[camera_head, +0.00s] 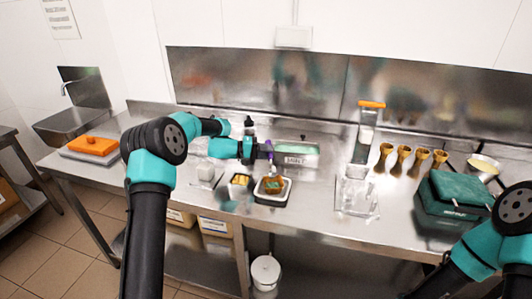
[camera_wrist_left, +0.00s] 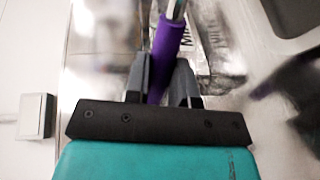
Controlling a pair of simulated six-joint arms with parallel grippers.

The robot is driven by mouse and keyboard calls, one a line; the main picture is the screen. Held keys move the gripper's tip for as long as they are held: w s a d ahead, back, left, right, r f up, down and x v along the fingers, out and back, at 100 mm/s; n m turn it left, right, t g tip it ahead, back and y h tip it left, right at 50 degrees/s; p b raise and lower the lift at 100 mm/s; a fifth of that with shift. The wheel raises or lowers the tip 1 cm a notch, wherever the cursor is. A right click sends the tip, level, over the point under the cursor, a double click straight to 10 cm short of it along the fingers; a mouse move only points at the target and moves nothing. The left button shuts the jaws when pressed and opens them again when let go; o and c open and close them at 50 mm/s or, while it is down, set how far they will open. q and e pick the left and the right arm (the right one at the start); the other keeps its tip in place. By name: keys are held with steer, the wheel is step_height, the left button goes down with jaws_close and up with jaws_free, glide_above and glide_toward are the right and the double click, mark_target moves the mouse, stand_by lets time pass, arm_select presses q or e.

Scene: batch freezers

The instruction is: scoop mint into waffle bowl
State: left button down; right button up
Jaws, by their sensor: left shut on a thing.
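My left gripper (camera_head: 262,150) is shut on the purple handle (camera_head: 269,148) of a scoop. The handle (camera_wrist_left: 165,48) also shows between the two dark fingers (camera_wrist_left: 163,82) in the left wrist view, with a metal shaft beyond it. A brown waffle bowl (camera_head: 267,191) sits in a dark-rimmed white tray (camera_head: 287,194), just below the gripper in the picture. Something green shows at the bowl; I cannot tell whether it is mint or the scoop's end. A metal tub with a pale green top and a label (camera_head: 296,160) stands right of the gripper. My right gripper is out of view.
A small yellow-filled container (camera_head: 240,180) is left of the tray. A clear stand (camera_head: 357,194), an orange-topped dispenser (camera_head: 371,105), several cones (camera_head: 404,153) and a dark green box (camera_head: 455,191) stand to the right. An orange-lidded box (camera_head: 92,146) is far left.

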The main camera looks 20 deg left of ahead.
arm_select(q)
steer(key=shift+d+r, duration=0.1)
steer(key=y, duration=0.1)
steer(key=r+g+y, duration=0.1)
steer(key=y, duration=0.1)
steer(key=shift+d+g, duration=0.15)
steer(key=shift+g, duration=0.15)
steer(key=y, duration=0.2)
steer(key=g+y, duration=0.1)
steer(key=y, duration=0.1)
steer(key=shift+w+d+r+m, duration=0.15)
steer(key=shift+d+r+m, duration=0.15)
steer(key=shift+d, duration=0.05)
steer(key=y, duration=0.1)
steer(key=g+y, duration=0.1)
steer(key=y, duration=0.1)
steer(key=shift+w+d+r+y, duration=0.1)
steer(key=shift+d+r+y, duration=0.1)
steer(key=shift+d+y, duration=0.15)
steer(key=shift+w+d+r+m+g+y, duration=0.15)
steer(key=shift+r+g+y, duration=0.1)
steer(key=shift+r+y, duration=0.35)
steer(key=shift+d+r+m+g+y, duration=0.15)
steer(key=shift+r+g+y, duration=0.2)
steer(key=shift+y, duration=0.5)
steer(key=shift+w+d+r+g+y, duration=0.1)
steer(key=shift+d+r+g+y, duration=0.1)
steer(key=shift+r+y, duration=0.4)
steer(key=shift+s+f, duration=0.1)
steer(key=shift+f, duration=0.1)
